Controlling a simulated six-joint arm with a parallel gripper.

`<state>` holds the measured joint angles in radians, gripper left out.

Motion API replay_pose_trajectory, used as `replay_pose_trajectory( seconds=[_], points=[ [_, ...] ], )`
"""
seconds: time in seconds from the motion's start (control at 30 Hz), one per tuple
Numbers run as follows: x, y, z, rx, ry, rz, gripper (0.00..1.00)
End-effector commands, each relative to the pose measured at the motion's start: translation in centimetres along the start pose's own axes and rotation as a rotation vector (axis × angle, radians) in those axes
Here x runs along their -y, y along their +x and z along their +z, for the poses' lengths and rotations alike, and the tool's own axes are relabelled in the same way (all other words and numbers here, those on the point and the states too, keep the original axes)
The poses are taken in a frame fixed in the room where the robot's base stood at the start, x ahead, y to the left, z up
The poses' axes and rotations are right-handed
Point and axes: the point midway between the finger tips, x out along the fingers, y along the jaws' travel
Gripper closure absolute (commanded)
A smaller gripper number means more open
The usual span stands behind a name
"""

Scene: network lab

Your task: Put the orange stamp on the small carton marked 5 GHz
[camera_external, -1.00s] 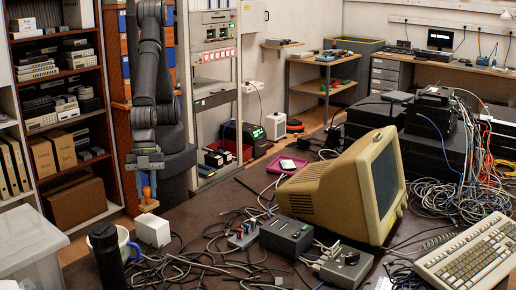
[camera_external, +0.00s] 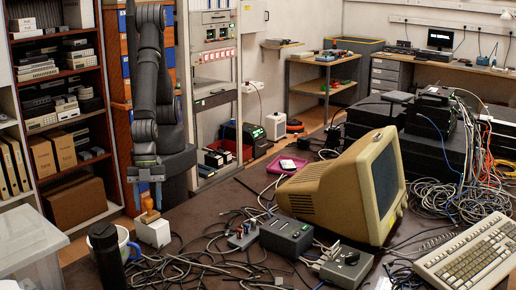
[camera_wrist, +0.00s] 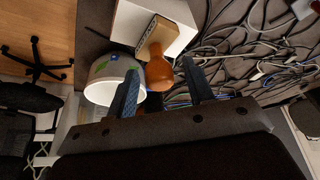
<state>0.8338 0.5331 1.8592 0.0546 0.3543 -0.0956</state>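The orange stamp (camera_external: 147,203) has a rounded orange handle and a pale wooden base. Its base rests on the top of the small white carton (camera_external: 153,235), toward the back left of it. In the wrist view the stamp (camera_wrist: 159,72) overlaps the edge of the carton (camera_wrist: 178,12). No 5 GHz marking is readable. My gripper (camera_external: 149,200) is above the carton, fingers apart on either side of the handle. In the wrist view my gripper (camera_wrist: 160,70) shows gaps between both fingers and the handle.
A white mug (camera_external: 124,240) and a dark bottle (camera_external: 106,262) stand left of the carton. A clear plastic bin (camera_external: 28,245) is at the far left. Tangled cables (camera_external: 200,262) and grey boxes (camera_external: 287,237) lie to the right, before a beige monitor (camera_external: 325,192).

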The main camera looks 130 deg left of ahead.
Motion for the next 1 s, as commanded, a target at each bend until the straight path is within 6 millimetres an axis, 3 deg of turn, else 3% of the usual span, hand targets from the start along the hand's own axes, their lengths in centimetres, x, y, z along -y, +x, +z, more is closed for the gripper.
replay_pose_trajectory(
  seconds=[0.27, 0.8, 1.0],
  points=[
    [0.0, -1.4, -0.2, -0.004, 0.0, 0.0, 0.52],
    [0.0, -10.0, -0.2, -0.004, 0.0, 0.0, 0.52],
    [0.0, -11.8, -0.1, 0.0, 0.0, 0.0, 0.52]
  ],
)
